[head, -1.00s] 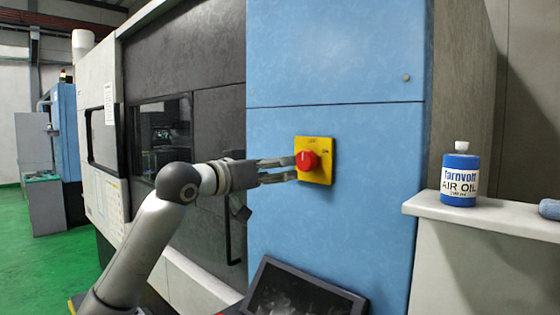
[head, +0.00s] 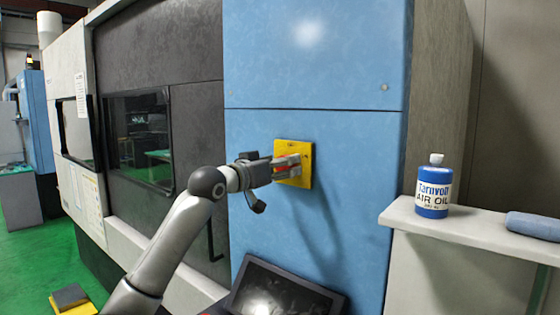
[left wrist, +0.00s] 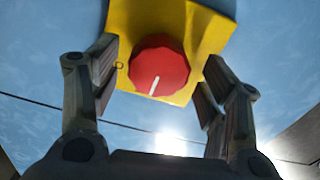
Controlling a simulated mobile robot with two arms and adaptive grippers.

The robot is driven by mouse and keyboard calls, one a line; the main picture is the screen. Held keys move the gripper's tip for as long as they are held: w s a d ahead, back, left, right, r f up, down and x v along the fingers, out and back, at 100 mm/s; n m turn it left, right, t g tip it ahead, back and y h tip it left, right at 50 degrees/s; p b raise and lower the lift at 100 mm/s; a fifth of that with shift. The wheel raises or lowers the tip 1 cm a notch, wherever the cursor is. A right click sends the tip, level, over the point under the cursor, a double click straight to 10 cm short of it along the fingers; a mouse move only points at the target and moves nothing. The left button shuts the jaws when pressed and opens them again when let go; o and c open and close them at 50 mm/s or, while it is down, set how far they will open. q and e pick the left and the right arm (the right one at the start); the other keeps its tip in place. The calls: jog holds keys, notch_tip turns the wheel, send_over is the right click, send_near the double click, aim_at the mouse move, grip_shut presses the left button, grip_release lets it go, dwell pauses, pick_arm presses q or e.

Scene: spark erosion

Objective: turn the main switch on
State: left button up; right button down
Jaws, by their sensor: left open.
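The main switch is a red round knob (head: 292,158) on a yellow plate (head: 307,172), fixed to the blue cabinet front. In the head view the fingers hide most of the knob. In the left wrist view the knob (left wrist: 160,62) shows whole, with a white mark pointing down and slightly left in the picture, on the yellow plate (left wrist: 210,30). My left gripper (head: 288,166) is open at the switch, one finger on each side of the knob. In the left wrist view a small gap shows between the knob and each finger. My right gripper is not in view.
A dark tilted screen (head: 285,290) sits below the switch, under my left arm. A blue and white air oil bottle (head: 434,188) and a blue roll (head: 533,226) rest on a pale ledge (head: 460,224) at right. The cabinet front (head: 310,125) around the plate is clear.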

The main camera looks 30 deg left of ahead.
pick_arm(q)
jog(key=shift+d, duration=0.15)
jog(key=c, duration=1)
jog(key=m, duration=1.7)
jog(key=shift+f+m, duration=0.15)
jog(key=shift+m, duration=0.25)
jog(key=o, duration=1)
jog(key=shift+d, duration=0.1)
